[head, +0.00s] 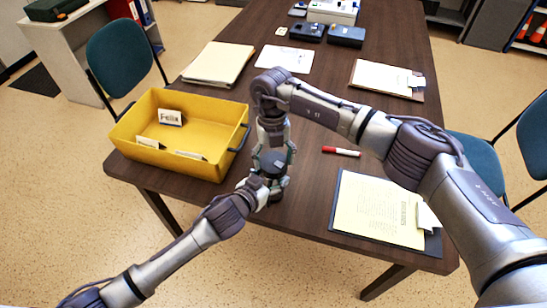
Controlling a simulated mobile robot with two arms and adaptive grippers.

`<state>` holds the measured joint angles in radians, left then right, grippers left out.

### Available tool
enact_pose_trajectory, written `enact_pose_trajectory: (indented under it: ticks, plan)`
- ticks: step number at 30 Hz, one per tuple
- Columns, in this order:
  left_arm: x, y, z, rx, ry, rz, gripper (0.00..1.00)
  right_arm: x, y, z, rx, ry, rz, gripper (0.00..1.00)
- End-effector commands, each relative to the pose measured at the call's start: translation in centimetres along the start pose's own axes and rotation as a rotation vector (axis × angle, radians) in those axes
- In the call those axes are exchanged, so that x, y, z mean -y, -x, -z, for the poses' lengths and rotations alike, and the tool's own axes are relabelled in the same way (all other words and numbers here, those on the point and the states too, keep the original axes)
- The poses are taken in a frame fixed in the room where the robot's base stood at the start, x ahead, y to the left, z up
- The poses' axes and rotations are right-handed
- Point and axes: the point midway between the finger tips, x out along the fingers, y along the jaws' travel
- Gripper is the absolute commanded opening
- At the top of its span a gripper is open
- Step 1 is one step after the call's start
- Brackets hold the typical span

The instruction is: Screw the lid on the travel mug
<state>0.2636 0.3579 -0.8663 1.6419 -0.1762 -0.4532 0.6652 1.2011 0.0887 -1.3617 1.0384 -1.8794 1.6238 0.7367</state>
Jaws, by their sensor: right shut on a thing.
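The dark lid (272,160) is at the front of the table, between the fingers of my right gripper (273,157), which points down from above and is shut on it. The travel mug (272,182) is directly below the lid, mostly hidden by my grippers. I cannot tell whether lid and mug touch. My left gripper (268,187) comes in low from the left at the mug's side. Its fingers are partly hidden, so its grip is unclear.
A yellow bin (232,168) with name cards stands close on the left. A red marker (341,151) and a clipboard with yellow paper (380,209) lie to the right. Papers, folders and dark boxes (346,36) are farther back. Blue chairs flank the table (305,165).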

Motion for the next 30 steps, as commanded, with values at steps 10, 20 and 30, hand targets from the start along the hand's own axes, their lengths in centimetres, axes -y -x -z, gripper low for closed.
enact_pose_trajectory:
  ticks: [10, 20, 30]
  plan:
    - [0.11, 0.01, -0.67, 0.014, 0.000, 0.004, 0.00, 0.25, -0.07, 0.13, 0.002, -0.891, -0.140, 0.47]
    - [0.16, 0.00, -0.70, 0.015, 0.001, 0.005, 0.00, 0.23, -0.15, 0.34, 0.003, -1.687, -0.260, 0.47]
    - [0.21, 0.00, -0.72, 0.016, 0.001, 0.006, 0.00, 0.11, -0.18, 0.45, 0.001, -2.171, -0.332, 0.47]
